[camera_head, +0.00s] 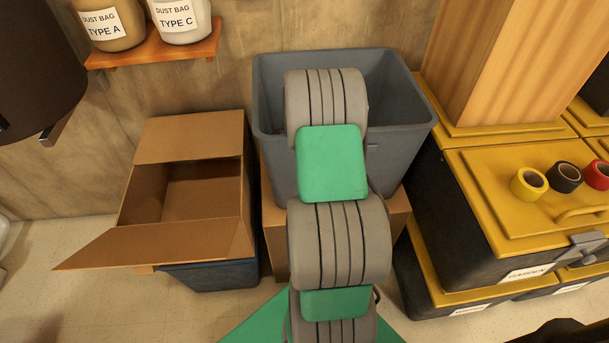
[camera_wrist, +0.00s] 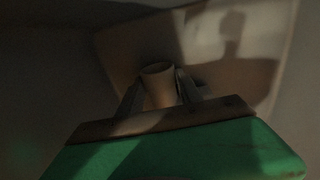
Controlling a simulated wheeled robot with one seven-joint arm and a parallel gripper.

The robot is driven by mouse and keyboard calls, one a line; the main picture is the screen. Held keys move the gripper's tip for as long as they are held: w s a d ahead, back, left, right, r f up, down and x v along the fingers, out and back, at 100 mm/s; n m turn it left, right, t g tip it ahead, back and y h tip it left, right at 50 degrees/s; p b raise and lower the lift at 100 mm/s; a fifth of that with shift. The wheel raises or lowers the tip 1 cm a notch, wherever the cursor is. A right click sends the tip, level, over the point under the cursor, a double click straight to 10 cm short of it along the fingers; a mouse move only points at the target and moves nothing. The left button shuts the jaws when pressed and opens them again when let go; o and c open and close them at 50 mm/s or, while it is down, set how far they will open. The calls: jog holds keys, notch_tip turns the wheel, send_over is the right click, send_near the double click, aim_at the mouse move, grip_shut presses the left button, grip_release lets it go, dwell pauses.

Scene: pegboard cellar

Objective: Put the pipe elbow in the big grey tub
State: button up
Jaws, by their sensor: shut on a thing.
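The big grey tub (camera_head: 398,112) stands upright against the wall on a cardboard box, in the head view. My arm reaches over its front rim and hides part of its inside. My gripper (camera_wrist: 160,88) shows in the wrist view, shut on the pipe elbow (camera_wrist: 158,78), a pale tan tube with a round open end. The wrist view is dark, and a pale surface lies beyond the elbow with shadows on it. In the head view my gripper and the elbow are hidden behind my arm.
An open cardboard box (camera_head: 190,130) stands left of the tub on a dark blue bin (camera_head: 212,274). Yellow-lidded black crates (camera_head: 500,240) stand at the right, with several tape rolls (camera_head: 565,178) on top. A shelf (camera_head: 155,50) with jars hangs above left.

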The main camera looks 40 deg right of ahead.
jog(key=o, duration=1.4)
jog(key=shift+c, duration=0.2)
notch_tip(320, 180, up, 12)
jog(key=p, duration=0.2)
jog(key=shift+p, duration=0.3)
jog(key=shift+r, duration=0.1)
